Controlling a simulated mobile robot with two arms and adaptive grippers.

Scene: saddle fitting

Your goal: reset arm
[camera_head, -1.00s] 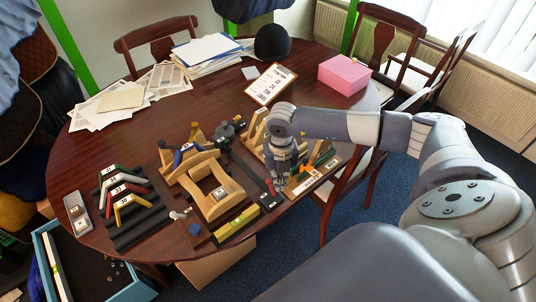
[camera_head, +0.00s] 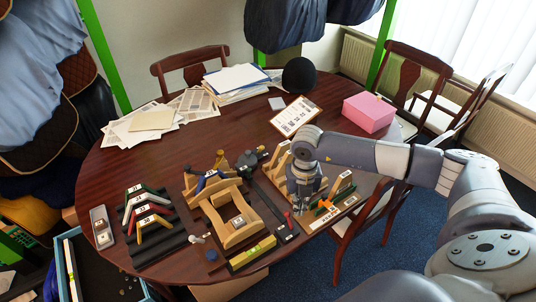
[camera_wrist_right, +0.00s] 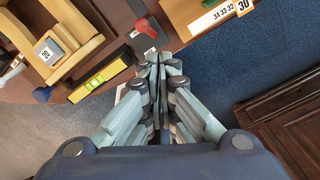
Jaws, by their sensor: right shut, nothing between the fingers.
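My right gripper (camera_head: 301,207) hangs above the front right of the round wooden table (camera_head: 110,175), its arm coming in from the right. In the right wrist view its fingers (camera_wrist_right: 158,58) are together with nothing between them. They point past the table's front edge, near a red knob (camera_wrist_right: 147,25) and a yellow spirit level (camera_wrist_right: 102,75). A wooden saddle frame (camera_head: 243,232) stands to the left of the gripper. My left gripper is not in the head view.
Coloured angle gauges (camera_head: 145,212) stand on a black ridged rack. A wooden rack with tags (camera_head: 335,212), a clipboard (camera_head: 296,116), papers (camera_head: 130,128) and a pink box (camera_head: 369,112) are on the table. Chairs stand around it. The table's middle left is clear.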

